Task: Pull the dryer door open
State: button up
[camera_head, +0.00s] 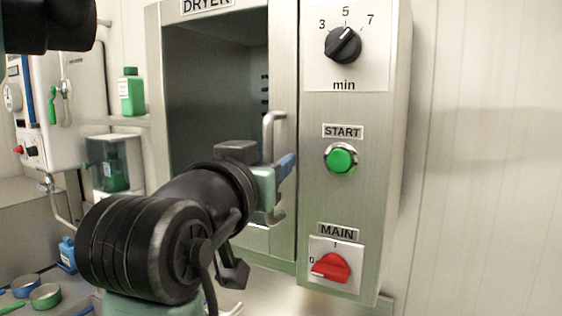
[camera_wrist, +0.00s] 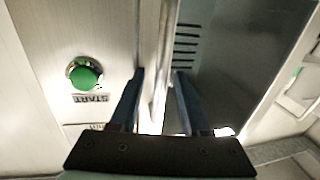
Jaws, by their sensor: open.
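The dryer is a steel cabinet with a door (camera_head: 283,60) that has a large dark window (camera_head: 215,100). The door looks shut, its right edge against the control panel. A vertical metal bar handle (camera_head: 268,135) stands out from the door's right side. My gripper (camera_head: 284,168) is at the handle, its blue fingers open. In the wrist view, the handle (camera_wrist: 165,50) runs up between the two open fingertips (camera_wrist: 159,76), with visible gaps. I cannot tell whether either finger touches it. My arm hides the lower left of the door in the head view.
The panel right of the door carries a black timer knob (camera_head: 343,45), a green START button (camera_head: 341,158) and a red MAIN switch (camera_head: 331,267). A green bottle (camera_head: 131,92) stands on a shelf at left. A plain wall (camera_head: 480,160) is at right.

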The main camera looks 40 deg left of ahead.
jog(key=shift+c, duration=0.4)
grip_shut()
dwell(0.9)
